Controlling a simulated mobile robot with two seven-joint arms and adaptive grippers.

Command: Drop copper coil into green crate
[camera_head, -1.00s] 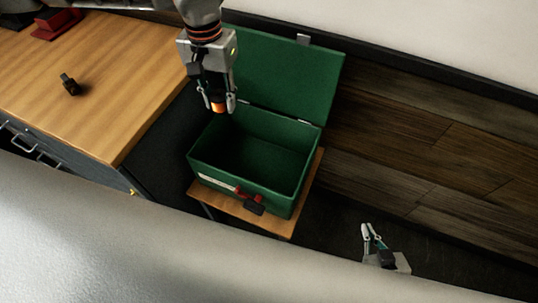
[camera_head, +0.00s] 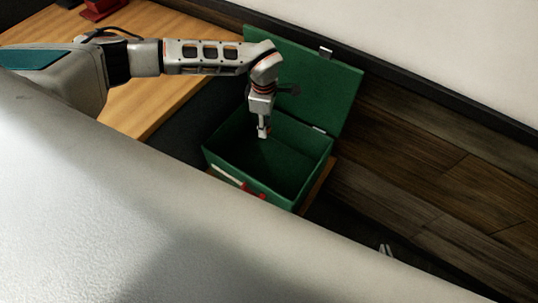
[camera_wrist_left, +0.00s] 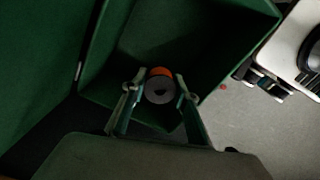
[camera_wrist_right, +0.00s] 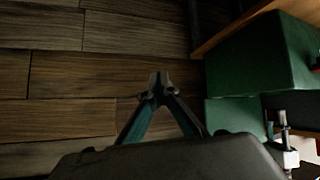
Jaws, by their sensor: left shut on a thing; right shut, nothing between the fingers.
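The green crate (camera_head: 222,167) stands with its lid (camera_head: 325,88) tipped back open. My left gripper (camera_head: 263,132) points down at the crate's opening in the head view. In the left wrist view, my left gripper (camera_wrist_left: 159,92) is shut on the copper coil (camera_wrist_left: 160,72), which shows an orange rim and a grey round end. The crate's inside (camera_wrist_left: 205,50) lies below the coil. The coil is hard to make out in the head view. My right gripper (camera_head: 385,249) is low at the right, with only its tips showing; in the right wrist view it is shut and empty (camera_wrist_right: 158,88).
A wooden table (camera_head: 150,30) is at the upper left, with a red object (camera_head: 100,8) on it. The crate rests on a small wooden stand (camera_head: 322,185). Dark wooden planks (camera_head: 430,170) lie right of the crate. The crate's side also shows in the right wrist view (camera_wrist_right: 270,55).

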